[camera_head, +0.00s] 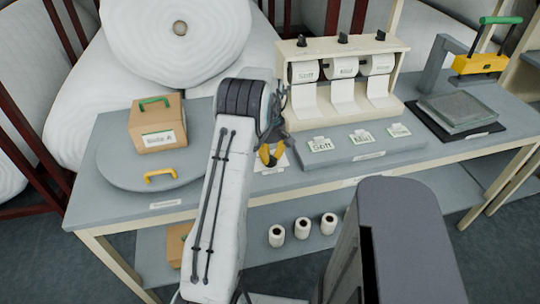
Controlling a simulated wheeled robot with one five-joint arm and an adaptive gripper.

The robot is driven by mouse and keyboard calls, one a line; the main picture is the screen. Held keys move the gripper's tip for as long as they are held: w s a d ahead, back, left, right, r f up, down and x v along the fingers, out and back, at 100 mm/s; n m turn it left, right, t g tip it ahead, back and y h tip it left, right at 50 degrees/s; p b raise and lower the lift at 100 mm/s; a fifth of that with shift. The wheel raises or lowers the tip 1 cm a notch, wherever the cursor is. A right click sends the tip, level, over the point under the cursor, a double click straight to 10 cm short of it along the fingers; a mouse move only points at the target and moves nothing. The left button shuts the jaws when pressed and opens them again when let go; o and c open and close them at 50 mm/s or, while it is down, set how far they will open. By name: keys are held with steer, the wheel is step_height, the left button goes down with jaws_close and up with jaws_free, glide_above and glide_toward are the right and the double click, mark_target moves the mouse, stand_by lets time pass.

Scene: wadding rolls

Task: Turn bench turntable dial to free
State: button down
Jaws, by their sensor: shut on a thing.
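The round grey turntable (115,170) lies on the left part of the bench. It bears a tan box (158,131) with a green handle and a label, and has a yellow handle (160,175) near its front edge. My gripper (271,157) is low over the bench, just right of the turntable, with its fingers pointing down. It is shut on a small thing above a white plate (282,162). This looks like the turntable dial, but the fingers and wrist hide most of it, and its setting cannot be read.
Right of my gripper stand a grey block (362,150) with several labelled cards and a cream roll rack (343,53). A press with a yellow and green handle (480,62) is at the far right. Small white rolls (303,228) stand on the lower shelf.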

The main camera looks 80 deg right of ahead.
steer(key=shift+a+f, duration=0.1)
steer(key=c, duration=1.1)
jaws_free()
step_height(320, 180, up, 12)
stand_by(0.6)
